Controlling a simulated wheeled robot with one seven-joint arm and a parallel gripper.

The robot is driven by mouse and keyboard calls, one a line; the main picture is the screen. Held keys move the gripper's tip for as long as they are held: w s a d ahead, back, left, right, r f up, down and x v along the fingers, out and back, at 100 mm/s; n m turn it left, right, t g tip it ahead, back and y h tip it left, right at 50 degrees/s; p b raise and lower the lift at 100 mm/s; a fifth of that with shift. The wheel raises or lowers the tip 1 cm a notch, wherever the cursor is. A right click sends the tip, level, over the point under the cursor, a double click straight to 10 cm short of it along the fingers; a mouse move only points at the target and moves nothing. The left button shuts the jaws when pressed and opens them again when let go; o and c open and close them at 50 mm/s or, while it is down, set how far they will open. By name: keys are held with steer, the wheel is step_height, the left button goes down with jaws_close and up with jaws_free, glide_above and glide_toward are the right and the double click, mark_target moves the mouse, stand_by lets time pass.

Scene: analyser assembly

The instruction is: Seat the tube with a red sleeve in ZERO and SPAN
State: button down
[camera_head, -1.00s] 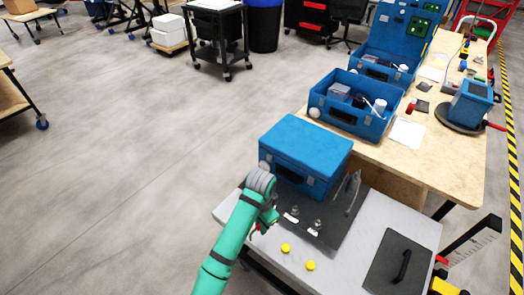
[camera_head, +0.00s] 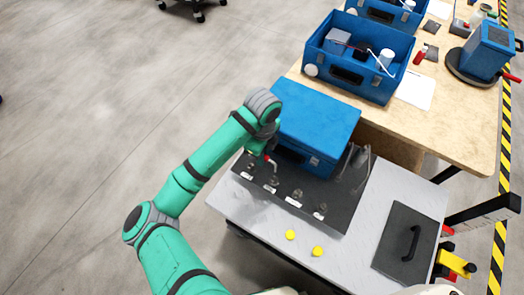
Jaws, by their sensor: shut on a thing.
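My gripper (camera_head: 262,153) is at the left end of the blue case, just above the dark mat (camera_head: 337,217). It is small and partly hidden by my own wrist. A small red piece with a pale tube end (camera_head: 272,162) shows at its fingers, which fits the red-sleeved tube held in the jaws. Several small metal fittings with white labels stand in a row on the mat, from the leftmost one (camera_head: 248,170) to the rightmost one (camera_head: 320,210). The label words are too small to read, so I cannot tell which are ZERO and SPAN.
The closed blue case (camera_head: 315,120) stands behind the fittings. Grey bent tubes (camera_head: 362,165) rise at the mat's right. Two yellow caps (camera_head: 291,235) lie in front on the light tabletop (camera_head: 345,262). A dark panel with a handle (camera_head: 405,240) lies at right.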

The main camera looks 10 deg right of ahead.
steer(key=shift+s+f, duration=0.15)
steer(key=shift+f, duration=2.35)
steer(key=shift+f, duration=1.15)
steer(key=c, duration=1.6)
jaws_free()
steer(key=shift+c, duration=0.2)
step_height(320, 180, up, 11)
steer(key=shift+f, duration=0.1)
